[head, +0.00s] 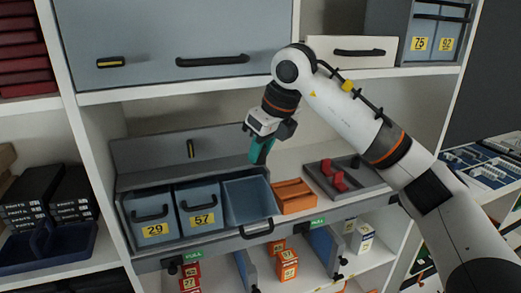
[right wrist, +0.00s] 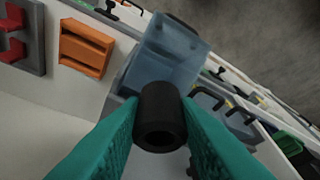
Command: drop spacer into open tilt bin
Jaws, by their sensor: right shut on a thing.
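The spacer (right wrist: 160,118) is a short black tube with a hole through it. My right gripper (right wrist: 158,125) is shut on it, its teal fingers on either side. In the head view my right gripper (head: 261,153) points down above and behind the open tilt bin (head: 248,201); the spacer cannot be made out there. The open bin is blue-grey, see-through and looks empty, to the right of the bin labelled 57. It also shows in the right wrist view (right wrist: 166,65), beyond the spacer. My left gripper is not in view.
Bins labelled 29 (head: 150,216) and 57 (head: 199,208) stand left of the open bin. An orange tray (head: 293,196) and a grey holder with red parts (head: 345,178) lie to its right. The upper shelf (head: 185,90) runs above.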

